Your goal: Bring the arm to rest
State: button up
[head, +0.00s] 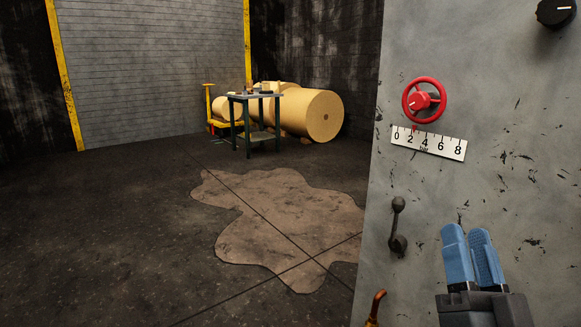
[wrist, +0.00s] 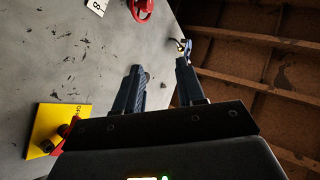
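My gripper (head: 470,257) is in the lower right of the head view, in front of the grey panel (head: 490,60). Its two blue fingers point up, with a narrow gap between them in the head view. In the wrist view the fingers of my gripper (wrist: 162,82) stand apart with nothing between them. It is apart from the red handwheel (head: 424,100), which is higher on the panel. The handwheel also shows at the top of the wrist view (wrist: 142,8).
A bar scale (head: 428,143) sits below the handwheel, a dark lever (head: 397,225) to its lower left, a black knob (head: 555,12) at top right. A yellow plate (wrist: 52,128) shows in the wrist view. A table (head: 255,97) and large rolls (head: 318,116) stand far back. The stained floor between is open.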

jog(key=s+f+n+g+y, duration=0.1)
jog(key=s+f+g, duration=0.2)
jog(key=s+f, duration=0.45)
jog(key=s+a+f+n+g, duration=0.15)
jog(key=s+f, duration=0.25)
jog(key=s, duration=0.7)
jog(key=s+f+n+g+y, duration=0.1)
jog(key=s+f+n+g, duration=0.1)
jog(key=s+f+g, duration=0.5)
jog(key=s+f+v, duration=0.1)
jog(key=f+v, duration=0.1)
jog(key=v, duration=0.8)
notch_tip(320, 180, up, 12)
jog(key=p, duration=1.2)
jog(key=shift+t, duration=0.35)
